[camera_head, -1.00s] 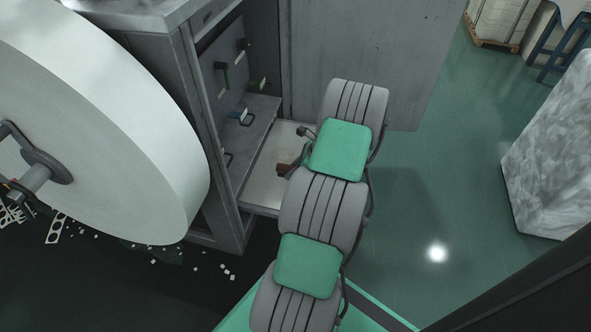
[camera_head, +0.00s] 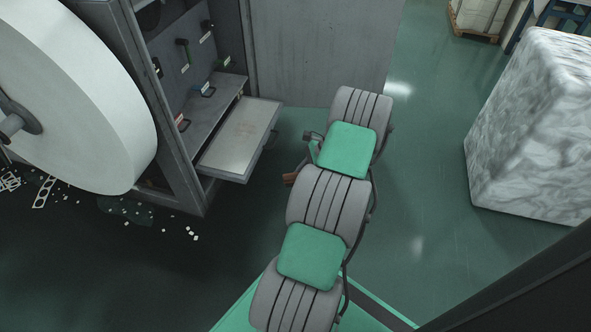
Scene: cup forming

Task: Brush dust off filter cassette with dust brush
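A reddish-brown piece, which looks like the dust brush (camera_head: 290,179), sticks out on the left side of my arm. My gripper (camera_head: 302,166) is mostly hidden behind the arm; its fingers do not show clearly, but the brown piece stays with it. In the picture the brush is over the green floor, right of and below the pulled-out tray. That flat grey tray (camera_head: 236,141), with a faint brownish patch on top, sticks out of the open cabinet and may be the filter cassette. I cannot tell its dust clearly.
The open grey cabinet (camera_head: 178,100) has tools hanging inside. A large white paper roll (camera_head: 110,110) is at left, with white scraps (camera_head: 193,234) on the dark floor. A wrapped block (camera_head: 535,120) stands at right. Green floor between is clear.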

